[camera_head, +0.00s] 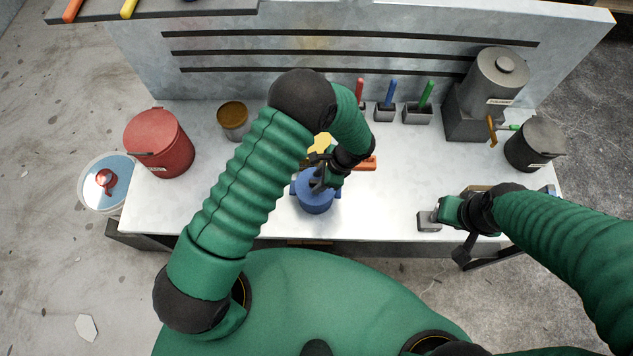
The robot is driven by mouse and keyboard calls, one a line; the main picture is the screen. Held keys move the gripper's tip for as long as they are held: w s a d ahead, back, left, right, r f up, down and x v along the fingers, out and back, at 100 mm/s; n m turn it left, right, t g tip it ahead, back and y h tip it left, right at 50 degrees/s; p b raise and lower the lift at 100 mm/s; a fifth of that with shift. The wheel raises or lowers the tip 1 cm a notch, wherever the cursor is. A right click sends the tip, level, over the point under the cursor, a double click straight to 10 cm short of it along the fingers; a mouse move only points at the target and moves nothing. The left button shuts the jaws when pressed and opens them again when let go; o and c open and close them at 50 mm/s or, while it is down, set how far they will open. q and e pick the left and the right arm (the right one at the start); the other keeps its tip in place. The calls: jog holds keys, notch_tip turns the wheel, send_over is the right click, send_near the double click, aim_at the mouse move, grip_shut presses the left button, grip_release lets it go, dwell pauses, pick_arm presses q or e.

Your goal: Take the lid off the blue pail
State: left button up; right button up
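The blue pail (314,201) stands near the front edge of the white table, at the middle of the camera_head view. Its top looks blue and covered, but my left gripper hides part of it, so I cannot make out the lid's edge or handle clearly. My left gripper (319,180) points down right at the top of the pail; I cannot tell whether its fingers touch or grip anything. My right gripper (447,222) is low at the right front of the table, beside a small grey block (428,221); its fingers are not clear.
A red lidded pail (158,143) and a tin with a brown top (234,121) stand left. A yellow thing (320,146) lies behind the blue pail. Grey holders with coloured handles (417,113), a grey machine (490,95) and a dark pail (534,145) stand back right.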

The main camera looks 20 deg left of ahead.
pick_arm(q)
jog(key=shift+a+f, duration=0.15)
jog(key=shift+c, duration=0.8)
jog(key=c, duration=0.7)
grip_shut()
jog(key=shift+w, duration=0.1)
